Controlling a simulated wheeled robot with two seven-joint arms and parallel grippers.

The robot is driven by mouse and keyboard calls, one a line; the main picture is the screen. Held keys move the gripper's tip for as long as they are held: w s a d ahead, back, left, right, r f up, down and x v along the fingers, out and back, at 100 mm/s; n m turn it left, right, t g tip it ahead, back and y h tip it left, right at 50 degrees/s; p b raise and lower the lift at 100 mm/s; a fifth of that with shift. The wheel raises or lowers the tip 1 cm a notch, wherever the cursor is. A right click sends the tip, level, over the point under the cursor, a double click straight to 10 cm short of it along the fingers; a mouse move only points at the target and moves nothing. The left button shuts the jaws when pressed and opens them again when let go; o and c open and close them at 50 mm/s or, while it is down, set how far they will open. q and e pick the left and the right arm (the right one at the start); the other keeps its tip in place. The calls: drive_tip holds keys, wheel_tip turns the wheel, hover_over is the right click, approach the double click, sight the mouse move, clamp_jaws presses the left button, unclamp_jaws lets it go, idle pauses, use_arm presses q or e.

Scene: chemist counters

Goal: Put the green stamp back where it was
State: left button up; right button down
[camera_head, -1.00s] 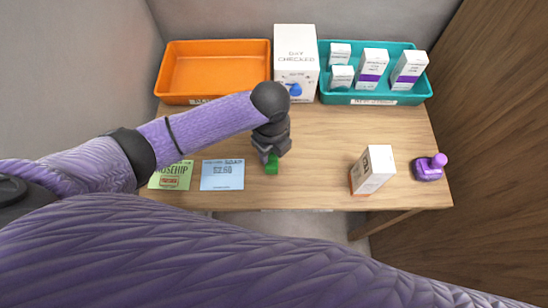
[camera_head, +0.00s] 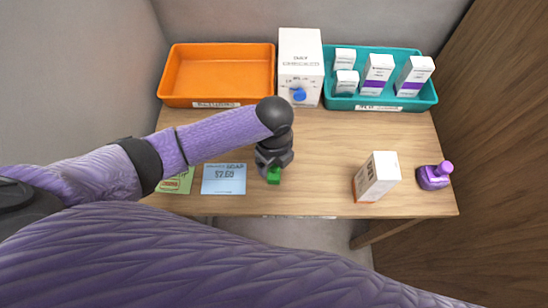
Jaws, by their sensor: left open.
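The green stamp (camera_head: 274,177) stands near the front edge of the wooden counter, just right of the blue price card. My left gripper (camera_head: 271,168) is directly at it, pointing down, with its jaws open around or just above the stamp's top; I cannot tell if they touch it. The gripper hides the upper part of the stamp. My right gripper is not in view.
A blue card (camera_head: 224,179) and a green card (camera_head: 177,181) lie to the left. A white box (camera_head: 378,176) and a purple stamp (camera_head: 434,176) stand to the right. An orange tray (camera_head: 168,75), a white dispenser box (camera_head: 300,50) and a teal tray (camera_head: 431,92) with several boxes line the back.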

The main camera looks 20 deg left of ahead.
use_arm(q)
wheel_tip(320, 180, up, 12)
drive_tip(key=p, duration=0.3)
drive_tip(key=shift+p, duration=0.35)
drive_tip(key=shift+f, duration=0.1)
